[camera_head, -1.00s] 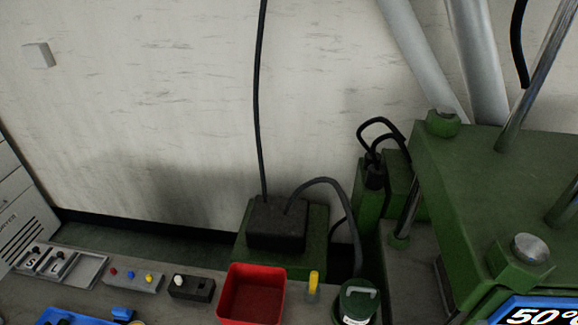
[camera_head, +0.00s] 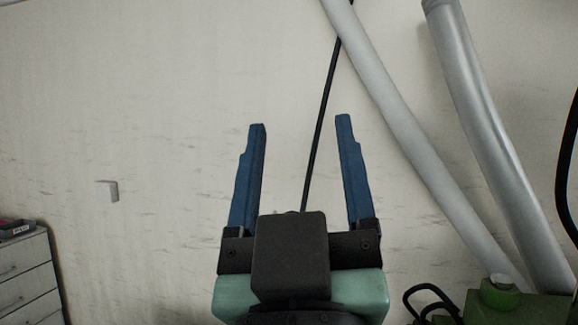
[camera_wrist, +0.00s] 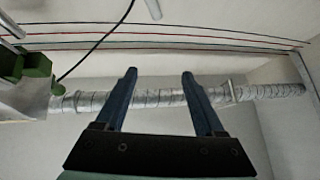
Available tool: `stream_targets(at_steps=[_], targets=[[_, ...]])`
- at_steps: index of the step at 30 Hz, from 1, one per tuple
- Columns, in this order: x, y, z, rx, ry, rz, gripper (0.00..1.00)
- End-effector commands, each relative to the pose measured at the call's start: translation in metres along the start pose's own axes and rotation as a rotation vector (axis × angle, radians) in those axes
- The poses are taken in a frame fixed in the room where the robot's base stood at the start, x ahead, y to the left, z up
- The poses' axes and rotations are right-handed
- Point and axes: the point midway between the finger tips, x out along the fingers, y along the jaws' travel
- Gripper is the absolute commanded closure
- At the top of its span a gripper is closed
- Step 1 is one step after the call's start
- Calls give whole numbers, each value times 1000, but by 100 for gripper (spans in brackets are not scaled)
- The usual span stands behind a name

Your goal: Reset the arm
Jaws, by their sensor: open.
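My gripper (camera_head: 301,125) is raised in front of the pale wall in the head view. Its two blue fingers point upward and stand wide apart. Nothing is between them. In the wrist view my gripper (camera_wrist: 160,75) is also open and empty. There the fingers point toward the upper part of the room, with a silvery duct (camera_wrist: 160,98) behind them.
Grey pipes (camera_head: 425,175) run down the wall on the right. A black cable (camera_head: 321,120) hangs behind the fingers. Green machine parts (camera_head: 500,292) show at the lower right, a drawer cabinet (camera_head: 28,280) at the lower left.

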Motion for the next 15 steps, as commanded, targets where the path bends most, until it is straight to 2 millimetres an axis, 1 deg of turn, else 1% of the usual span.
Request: stream_targets(at_steps=[1,3,5,7,15], targets=[[-2,-1,-23,59,63,0,29],[-4,0,-41,116,117,-1,29],[-6,0,-50,143,142,-3,29],[-6,0,-53,155,151,-4,29],[-6,0,-51,153,147,-3,29]])
